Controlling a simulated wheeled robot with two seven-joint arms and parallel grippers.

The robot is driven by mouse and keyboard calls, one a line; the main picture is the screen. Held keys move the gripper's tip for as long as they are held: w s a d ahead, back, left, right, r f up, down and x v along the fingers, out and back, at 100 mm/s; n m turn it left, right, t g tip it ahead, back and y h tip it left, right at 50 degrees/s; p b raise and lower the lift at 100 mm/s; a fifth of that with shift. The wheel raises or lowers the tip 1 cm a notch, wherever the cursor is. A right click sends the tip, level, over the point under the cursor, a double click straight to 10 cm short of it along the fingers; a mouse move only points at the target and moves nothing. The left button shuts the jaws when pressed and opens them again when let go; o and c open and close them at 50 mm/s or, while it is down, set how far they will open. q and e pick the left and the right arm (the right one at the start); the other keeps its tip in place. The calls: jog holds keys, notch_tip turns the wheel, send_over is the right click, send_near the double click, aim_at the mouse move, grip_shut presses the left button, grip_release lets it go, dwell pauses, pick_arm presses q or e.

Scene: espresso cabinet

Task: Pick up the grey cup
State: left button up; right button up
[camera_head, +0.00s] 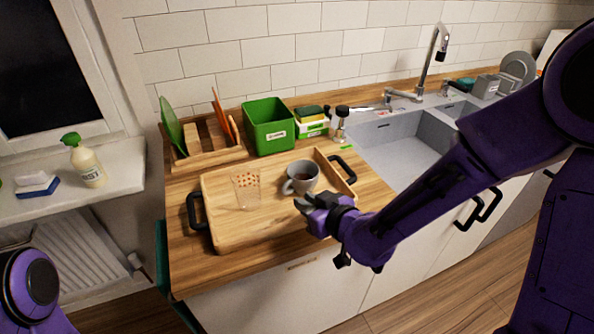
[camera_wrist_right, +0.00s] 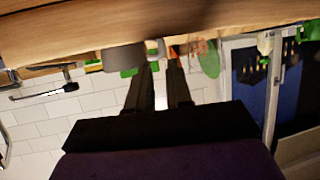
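The grey cup (camera_head: 303,176) stands upright on the wooden tray (camera_head: 225,237), with dark contents and its handle toward the left. In the right wrist view, which looks upside down, the cup (camera_wrist_right: 124,58) and its handle (camera_wrist_right: 156,49) lie just beyond the fingertips. My right gripper (camera_head: 303,203) is at the cup's near side, low over the tray. In the wrist view its two fingers (camera_wrist_right: 160,66) are apart with an empty gap, and the handle is roughly in line with that gap. I cannot tell whether a finger touches the cup. My left gripper is out of view.
A clear glass with red dots (camera_head: 246,188) stands left of the cup on the tray. Behind are a rack with boards (camera_head: 205,140), a green bin (camera_head: 268,126) and a sponge box (camera_head: 312,122). The sink (camera_head: 400,145) is at the right. Black tray handles stick up at both ends.

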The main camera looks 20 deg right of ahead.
aim_at(285, 188)
jog(key=b+x, duration=0.2)
jog(key=x, duration=0.2)
jog(key=shift+w+a, duration=0.15)
jog(key=shift+w, duration=0.05)
jog(key=shift+s+r, duration=0.1)
jog(key=shift+r, duration=0.05)
jog(key=shift+w+a, duration=0.1)
jog(key=shift+w, duration=0.1)
jog(key=b+x, duration=0.2)
jog(key=x, duration=0.3)
jog(key=shift+w, duration=0.55)
jog(key=shift+s+r, duration=0.25)
jog(key=shift+s, duration=0.05)
grip_shut()
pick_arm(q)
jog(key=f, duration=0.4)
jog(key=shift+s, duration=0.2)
